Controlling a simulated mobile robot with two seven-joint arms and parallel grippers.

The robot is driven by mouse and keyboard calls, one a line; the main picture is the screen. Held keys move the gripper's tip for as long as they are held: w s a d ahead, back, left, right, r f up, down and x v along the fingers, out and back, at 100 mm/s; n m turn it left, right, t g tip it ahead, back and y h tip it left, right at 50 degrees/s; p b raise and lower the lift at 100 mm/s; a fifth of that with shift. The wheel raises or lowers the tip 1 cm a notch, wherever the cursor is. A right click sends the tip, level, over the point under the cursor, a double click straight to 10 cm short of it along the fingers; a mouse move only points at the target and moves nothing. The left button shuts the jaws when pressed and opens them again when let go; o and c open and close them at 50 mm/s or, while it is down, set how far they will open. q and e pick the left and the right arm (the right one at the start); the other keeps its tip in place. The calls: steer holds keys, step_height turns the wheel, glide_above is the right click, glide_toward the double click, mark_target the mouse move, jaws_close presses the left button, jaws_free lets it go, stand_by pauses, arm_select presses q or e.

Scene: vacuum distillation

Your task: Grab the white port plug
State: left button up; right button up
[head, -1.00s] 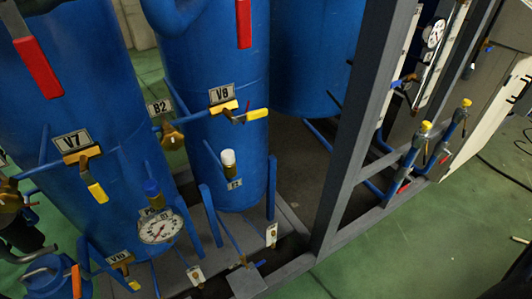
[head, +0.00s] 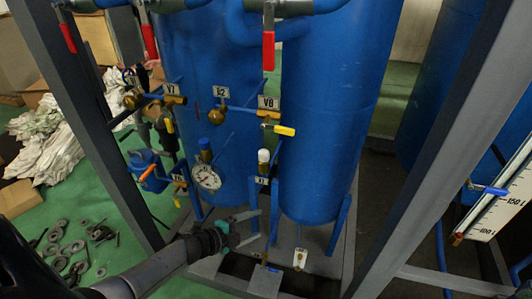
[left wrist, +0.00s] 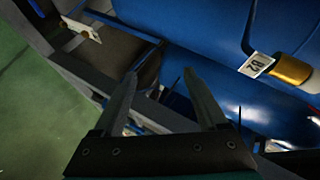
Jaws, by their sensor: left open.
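The white port plug (head: 264,156) is a small white cap on a brass fitting, upright in front of the blue tanks, above a small label. My left gripper (head: 258,225) is open and empty, below and slightly left of the plug and apart from it. In the left wrist view its two fingers (left wrist: 163,80) are spread with nothing held between them. A brass fitting (left wrist: 292,69) with a label shows at the right of that view; no white cap is visible on it there. My right gripper is not in view.
A blue plug (head: 205,144) and a round gauge (head: 207,177) stand left of the white plug. Valve V8's yellow handle (head: 285,131) is just above it. Grey frame posts (head: 105,125) stand on both sides. Loose metal parts (head: 75,250) lie on the green floor at left.

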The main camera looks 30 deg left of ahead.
arm_select(q)
steer(key=w+d+r+m+g+h+p, duration=0.15)
steer(key=w+r+m+h, duration=0.25)
steer(key=r+m, duration=0.6)
step_height(320, 180, up, 21)
steer(key=m+g+y+p, duration=0.3)
steer(key=m+g+y, duration=0.25)
steer(key=m, duration=0.75)
glide_above(261, 153)
steer(key=s+a, duration=0.3)
steer(key=s, duration=0.5)
steer(key=shift+t, duration=0.3)
steer(key=x, duration=1)
steer(key=shift+w+d+f, duration=0.15)
steer(key=shift+w+f, duration=0.1)
steer(key=shift+w, duration=0.05)
steer(key=shift+x, duration=2.2)
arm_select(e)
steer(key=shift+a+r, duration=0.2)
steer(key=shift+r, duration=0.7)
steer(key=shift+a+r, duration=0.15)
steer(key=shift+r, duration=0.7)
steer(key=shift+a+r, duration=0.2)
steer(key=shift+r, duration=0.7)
arm_select(q)
jaws_close()
